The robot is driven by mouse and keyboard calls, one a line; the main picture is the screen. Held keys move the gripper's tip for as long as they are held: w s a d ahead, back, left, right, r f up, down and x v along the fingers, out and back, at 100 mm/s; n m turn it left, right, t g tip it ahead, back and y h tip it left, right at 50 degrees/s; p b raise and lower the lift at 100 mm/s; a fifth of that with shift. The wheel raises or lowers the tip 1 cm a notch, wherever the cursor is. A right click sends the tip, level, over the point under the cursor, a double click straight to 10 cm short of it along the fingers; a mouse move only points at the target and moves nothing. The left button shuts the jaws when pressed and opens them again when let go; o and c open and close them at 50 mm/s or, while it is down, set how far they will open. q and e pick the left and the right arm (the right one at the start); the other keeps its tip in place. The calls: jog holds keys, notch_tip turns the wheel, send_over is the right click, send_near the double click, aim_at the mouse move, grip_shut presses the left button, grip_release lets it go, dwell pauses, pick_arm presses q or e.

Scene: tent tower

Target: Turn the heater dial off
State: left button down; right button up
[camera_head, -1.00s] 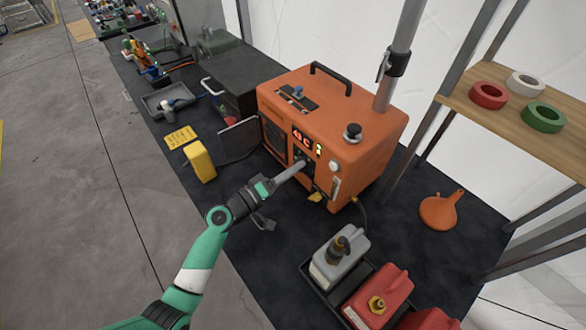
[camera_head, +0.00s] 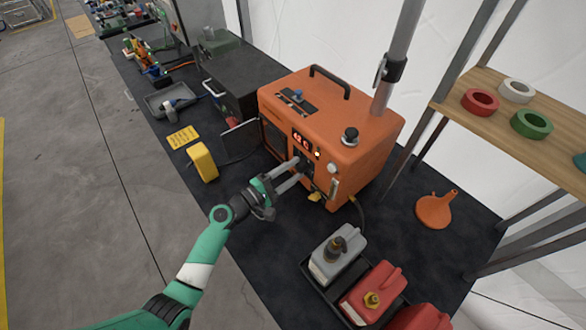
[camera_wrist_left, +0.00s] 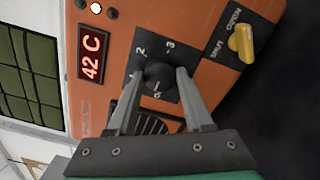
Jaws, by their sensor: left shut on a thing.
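The orange heater (camera_head: 335,140) stands on the dark bench top. Its red display (camera_head: 301,141) reads 42 C in the left wrist view (camera_wrist_left: 92,54). The black heater dial (camera_wrist_left: 158,76) sits on a dark plate with numbers around it. My left gripper (camera_head: 301,168) reaches the heater's front panel, and in the left wrist view its two fingers (camera_wrist_left: 155,88) are on either side of the dial, shut on it. My right gripper is not in view.
A yellow lever (camera_wrist_left: 241,42) is on the panel beside the dial. A yellow box (camera_head: 202,162) stands left of the heater. Grey (camera_head: 338,254) and red (camera_head: 373,293) canisters stand in a tray in front. An orange funnel (camera_head: 435,210) is at right.

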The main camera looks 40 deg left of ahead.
pick_arm(q)
jog(key=shift+n, duration=0.7)
jog(key=shift+c, duration=1.5)
grip_release()
jog(key=shift+s, duration=0.1)
jog(key=shift+s+a, duration=0.1)
jog(key=shift+s, duration=0.25)
jog(key=s+p, duration=0.1)
jog(key=s, duration=0.9)
jog(key=shift+s+a+p, duration=0.3)
jog(key=shift+s+a, duration=0.05)
jog(key=shift+a, duration=0.1)
